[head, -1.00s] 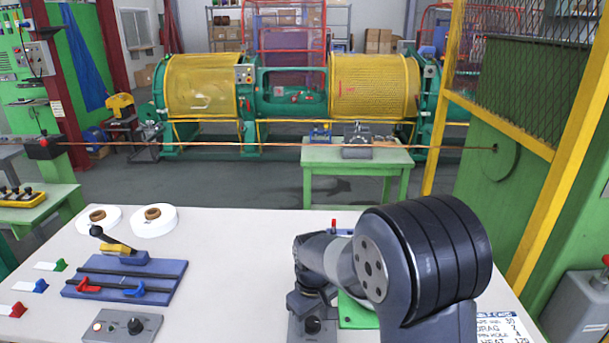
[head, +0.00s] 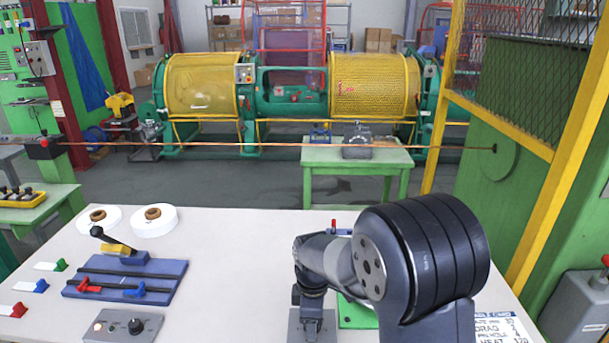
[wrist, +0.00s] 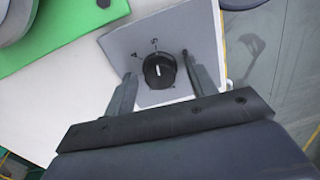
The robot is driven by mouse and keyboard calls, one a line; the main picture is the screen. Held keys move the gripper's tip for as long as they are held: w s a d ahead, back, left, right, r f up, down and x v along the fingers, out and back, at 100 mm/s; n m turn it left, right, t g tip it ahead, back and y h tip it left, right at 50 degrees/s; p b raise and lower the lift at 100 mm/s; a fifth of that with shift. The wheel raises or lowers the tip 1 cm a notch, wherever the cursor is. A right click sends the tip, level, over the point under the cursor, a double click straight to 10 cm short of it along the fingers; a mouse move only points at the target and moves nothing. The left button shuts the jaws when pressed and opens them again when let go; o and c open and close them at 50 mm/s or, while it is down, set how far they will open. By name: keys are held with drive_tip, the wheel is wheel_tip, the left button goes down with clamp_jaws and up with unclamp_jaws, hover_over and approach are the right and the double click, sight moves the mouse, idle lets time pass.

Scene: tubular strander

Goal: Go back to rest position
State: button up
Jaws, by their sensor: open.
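My gripper (wrist: 158,66) is open in the wrist view, with one finger on each side of a black dial knob (wrist: 160,70). I cannot tell whether the fingers touch the knob. The knob sits on a grey box (wrist: 200,35) with printed marks around the dial. In the head view my gripper (head: 312,300) points down over the same grey box (head: 296,327) at the front of the white table (head: 230,270). My arm stands to its right and hides part of the table.
A green plate (head: 352,312) lies right beside the grey box. A blue slide fixture (head: 125,278), a second knob box (head: 120,326) and two white spools (head: 154,220) are at the left. A printed card (head: 495,328) lies at the front right. The table between is clear.

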drive_tip(key=shift+n, duration=1.1)
drive_tip(key=shift+r, duration=0.15)
